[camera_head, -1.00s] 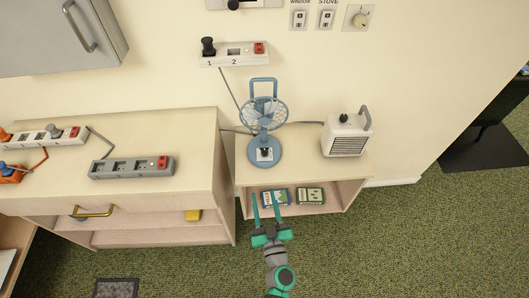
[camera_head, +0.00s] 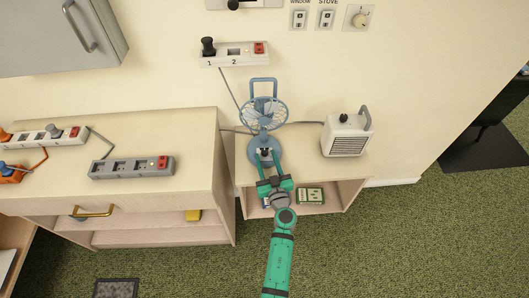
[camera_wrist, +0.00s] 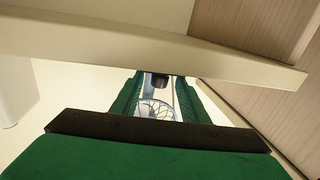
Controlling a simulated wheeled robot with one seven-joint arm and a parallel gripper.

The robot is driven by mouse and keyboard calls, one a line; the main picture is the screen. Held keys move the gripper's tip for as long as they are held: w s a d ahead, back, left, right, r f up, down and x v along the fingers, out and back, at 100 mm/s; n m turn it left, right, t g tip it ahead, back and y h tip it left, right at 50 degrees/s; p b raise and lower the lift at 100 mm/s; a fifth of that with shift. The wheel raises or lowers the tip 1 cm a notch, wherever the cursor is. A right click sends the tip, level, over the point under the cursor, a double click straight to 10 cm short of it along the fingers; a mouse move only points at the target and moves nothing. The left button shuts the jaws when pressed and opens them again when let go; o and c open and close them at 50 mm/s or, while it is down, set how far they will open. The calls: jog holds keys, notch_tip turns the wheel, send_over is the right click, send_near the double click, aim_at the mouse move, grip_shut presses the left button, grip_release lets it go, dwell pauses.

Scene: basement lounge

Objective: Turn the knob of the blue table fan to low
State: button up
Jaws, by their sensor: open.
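The blue table fan (camera_head: 264,114) stands upright on the low shelf unit's top, with its round base toward the front. Its control knob sits on a pale plate on the base and is mostly hidden by my fingers in the head view. My gripper (camera_head: 268,158) is open, its two green fingers reaching up toward the fan base, one to each side of the knob area. In the wrist view, the fan's wire cage (camera_wrist: 155,109) shows between my fingers (camera_wrist: 160,95), with a dark rounded part above it. I cannot tell whether my fingers touch the knob.
A white heater (camera_head: 345,138) stands right of the fan. The shelf unit (camera_head: 305,165) holds small boxes below its top (camera_head: 328,195). A taller cabinet (camera_head: 200,135) with a grey power strip (camera_head: 132,167) is at the left. A wall strip (camera_head: 234,54) is above.

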aim_at(266, 156)
jog(key=shift+x, duration=1.65)
grip_shut()
